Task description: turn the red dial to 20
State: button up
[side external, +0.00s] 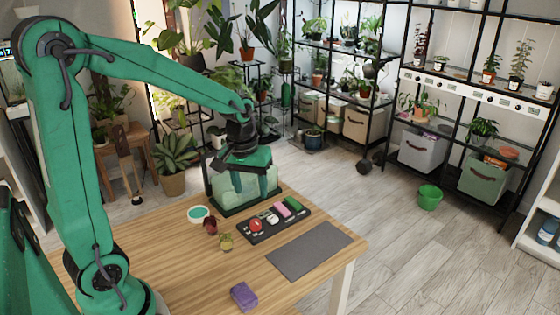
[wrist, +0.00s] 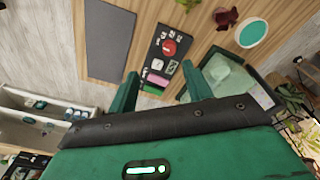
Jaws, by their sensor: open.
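The red dial (side external: 256,225) is a round knob on a black panel (side external: 250,239) that lies on the wooden table. In the wrist view the red dial (wrist: 169,47) sits near the panel's far end, with white markings beside it too small to read.
The tank (side external: 232,187) stands behind.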

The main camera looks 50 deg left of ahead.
jog(key=n+g, duration=0.1)
jog(key=n, duration=0.1)
send_over(255, 222)
notch_tip(255, 222, down, 6)
jog(key=shift+f, duration=0.1)
jog(key=shift+f, duration=3.8)
jog(key=c, duration=1)
